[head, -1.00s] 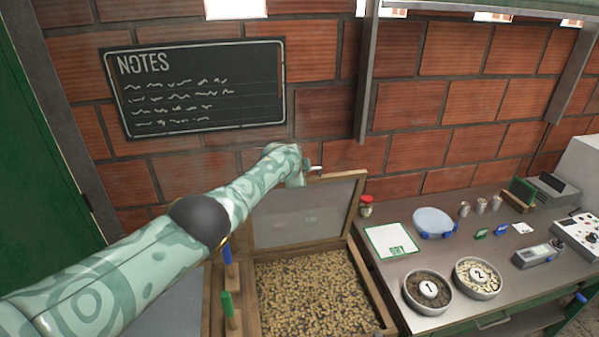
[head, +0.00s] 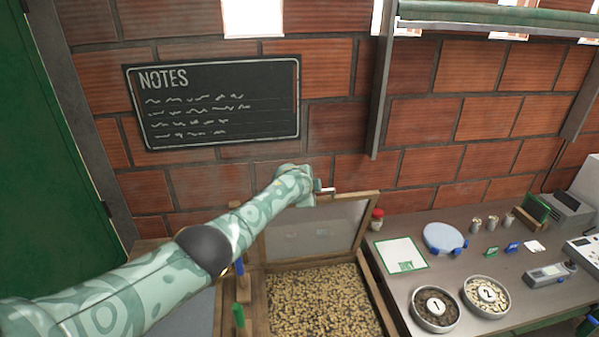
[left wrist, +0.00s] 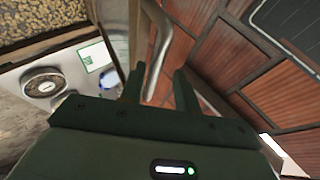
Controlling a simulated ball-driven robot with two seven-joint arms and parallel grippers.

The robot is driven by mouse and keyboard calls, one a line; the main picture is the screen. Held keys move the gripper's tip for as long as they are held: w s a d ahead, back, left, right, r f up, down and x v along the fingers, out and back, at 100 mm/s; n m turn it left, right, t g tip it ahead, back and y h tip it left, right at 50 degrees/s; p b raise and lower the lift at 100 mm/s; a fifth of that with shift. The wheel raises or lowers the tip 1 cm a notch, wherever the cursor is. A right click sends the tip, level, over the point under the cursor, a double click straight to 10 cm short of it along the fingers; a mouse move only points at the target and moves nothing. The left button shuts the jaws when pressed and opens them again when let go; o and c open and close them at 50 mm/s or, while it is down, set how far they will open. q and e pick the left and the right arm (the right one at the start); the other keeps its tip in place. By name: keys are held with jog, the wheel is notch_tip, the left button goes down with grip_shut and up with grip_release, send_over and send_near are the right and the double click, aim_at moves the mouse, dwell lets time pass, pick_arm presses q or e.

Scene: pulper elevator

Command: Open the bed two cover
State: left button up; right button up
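A wood-framed cover with a grey mesh panel (head: 312,232) stands raised at the back of a wooden bed (head: 378,299) filled with pale beans. My left arm reaches across from the left. My left gripper (head: 322,189) is at the cover's top edge, and its fingers are hard to make out there. In the left wrist view the two dark fingers of this gripper (left wrist: 160,88) are apart. A curved metal bar (left wrist: 159,48) shows between and beyond them; I cannot tell whether they touch it. My right gripper is out of view.
A brick wall with a notes board (head: 213,102) rises behind the cover. On the right, a table holds bowls marked 1 (head: 435,308) and 2 (head: 487,296), a white sheet (head: 401,256) and a red-capped jar (head: 377,220). A green door (head: 45,160) is at the left.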

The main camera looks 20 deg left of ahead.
pick_arm(q)
jog(key=v, duration=1.4)
jog(key=shift+r, duration=0.3)
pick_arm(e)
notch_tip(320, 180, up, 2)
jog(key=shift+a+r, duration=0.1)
pick_arm(q)
jog(key=shift+s+a, duration=0.1)
jog(key=shift+s, duration=0.05)
